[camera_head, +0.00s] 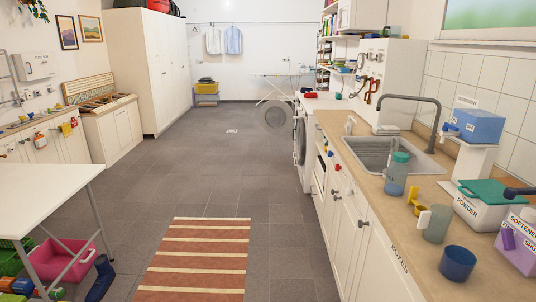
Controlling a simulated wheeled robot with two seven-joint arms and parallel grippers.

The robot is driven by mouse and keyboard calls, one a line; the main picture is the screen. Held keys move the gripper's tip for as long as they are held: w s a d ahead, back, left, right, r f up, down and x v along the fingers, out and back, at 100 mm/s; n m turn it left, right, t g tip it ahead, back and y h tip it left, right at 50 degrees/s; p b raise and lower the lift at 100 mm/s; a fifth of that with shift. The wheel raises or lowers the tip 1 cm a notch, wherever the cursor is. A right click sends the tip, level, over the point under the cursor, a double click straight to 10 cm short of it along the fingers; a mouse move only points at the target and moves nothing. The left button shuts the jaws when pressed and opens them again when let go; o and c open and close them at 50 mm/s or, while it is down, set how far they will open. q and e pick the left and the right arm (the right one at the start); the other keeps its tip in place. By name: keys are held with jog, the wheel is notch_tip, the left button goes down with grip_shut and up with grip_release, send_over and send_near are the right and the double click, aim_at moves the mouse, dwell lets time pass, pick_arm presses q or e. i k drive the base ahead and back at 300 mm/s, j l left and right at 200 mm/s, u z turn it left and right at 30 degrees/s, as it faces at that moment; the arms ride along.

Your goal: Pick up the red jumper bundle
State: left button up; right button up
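I cannot make out for certain a red jumper bundle. A small red and dark item (310,95) lies on the white top beyond the far end of the right counter; it is too small to tell what it is. Another red thing (158,5) sits on top of the white wardrobe, cut off by the upper edge of the picture. Neither of my grippers is in view.
The right counter (440,235) holds a sink (393,156), cups, a powder tub (485,208) and a softener bottle (521,241). A white table (45,190) stands left, with a pink basket (62,258) below. A striped rug (197,260) lies on open grey floor.

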aim_at(310, 95)
jog(key=i, duration=6.9)
jog(key=i+z, duration=0.2)
jog(key=i, duration=0.3)
jog(key=i+j+z, duration=0.2)
jog(key=i, duration=0.3)
jog(key=i+j+z, duration=0.2)
jog(key=i, duration=0.25)
jog(key=i+j+z, duration=0.2)
jog(key=i, duration=0.3)
